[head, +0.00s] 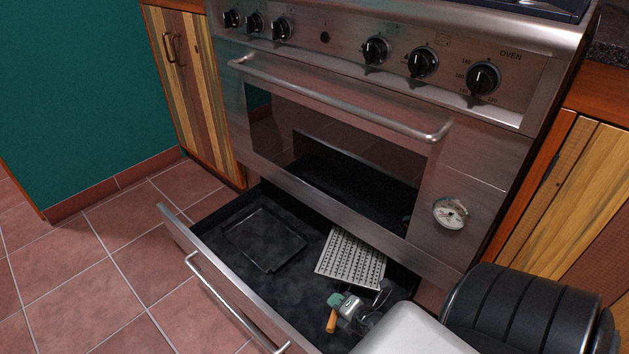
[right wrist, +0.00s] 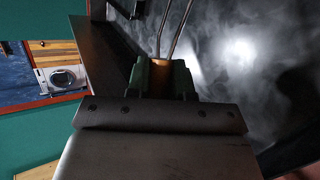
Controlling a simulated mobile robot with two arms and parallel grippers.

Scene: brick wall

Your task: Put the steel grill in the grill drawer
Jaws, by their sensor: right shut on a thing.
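The steel grill (head: 350,259), a pale plate with rows of slots, is over the right part of the open grill drawer (head: 181,232). I cannot tell whether it rests on the drawer floor. My right gripper (head: 337,302), with green fingers, is shut on an orange-brown wooden handle (head: 331,322) at the plate's near side. In the right wrist view the handle (right wrist: 160,78) is between the green fingers, and two thin metal rods run away from it. The join between rods and plate is hidden in the head view. My left gripper is not in view.
A black shallow tray (head: 264,239) lies in the left part of the drawer. The steel oven (head: 330,150) rises behind, with a bar handle (head: 335,95) and a dial (head: 450,212). The drawer's front handle (head: 232,303) projects over clear tiled floor (head: 90,280).

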